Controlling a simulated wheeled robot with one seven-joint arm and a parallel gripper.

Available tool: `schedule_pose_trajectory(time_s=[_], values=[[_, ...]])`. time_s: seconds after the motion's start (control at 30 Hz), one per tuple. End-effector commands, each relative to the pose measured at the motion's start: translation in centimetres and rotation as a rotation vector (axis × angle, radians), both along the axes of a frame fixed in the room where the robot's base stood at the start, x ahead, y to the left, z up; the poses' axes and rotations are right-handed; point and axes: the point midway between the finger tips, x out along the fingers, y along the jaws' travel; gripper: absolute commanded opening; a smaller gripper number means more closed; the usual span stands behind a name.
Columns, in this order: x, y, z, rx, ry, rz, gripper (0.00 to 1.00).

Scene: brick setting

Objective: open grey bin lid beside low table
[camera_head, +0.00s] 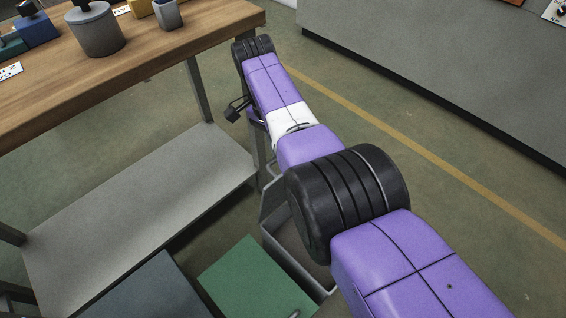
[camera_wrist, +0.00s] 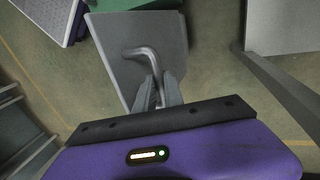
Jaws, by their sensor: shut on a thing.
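The grey bin (camera_head: 272,240) stands on the floor beside the table, with its rim and part of its hollow inside showing, so its lid is at least partly raised. My arm hides much of the bin. In the wrist view the grey lid (camera_wrist: 125,72) is a flat panel with a bent metal handle (camera_wrist: 143,53). My gripper (camera_wrist: 158,92) is shut on the handle's near end. How far the lid is tilted I cannot tell.
The wooden-topped table (camera_head: 140,75), with a grey lower shelf (camera_head: 150,195), stands at the left. A green lid (camera_head: 248,275) and a blue-grey lid (camera_head: 150,290) are near the bin. A long grey cabinet (camera_head: 450,65) is at the upper right. Floor between is clear.

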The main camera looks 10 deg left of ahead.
Motion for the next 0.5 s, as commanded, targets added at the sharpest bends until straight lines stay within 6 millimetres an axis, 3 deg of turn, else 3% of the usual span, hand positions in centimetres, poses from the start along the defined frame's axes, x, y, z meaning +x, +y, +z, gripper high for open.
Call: schedule_pose_trajectory(time_s=[0.03,0.5], values=[[-0.23,0.12,-1.57,-0.006,0.012,0.003,0.00],[-0.10,0.46,-0.84,-0.050,0.043,0.000,0.00]])
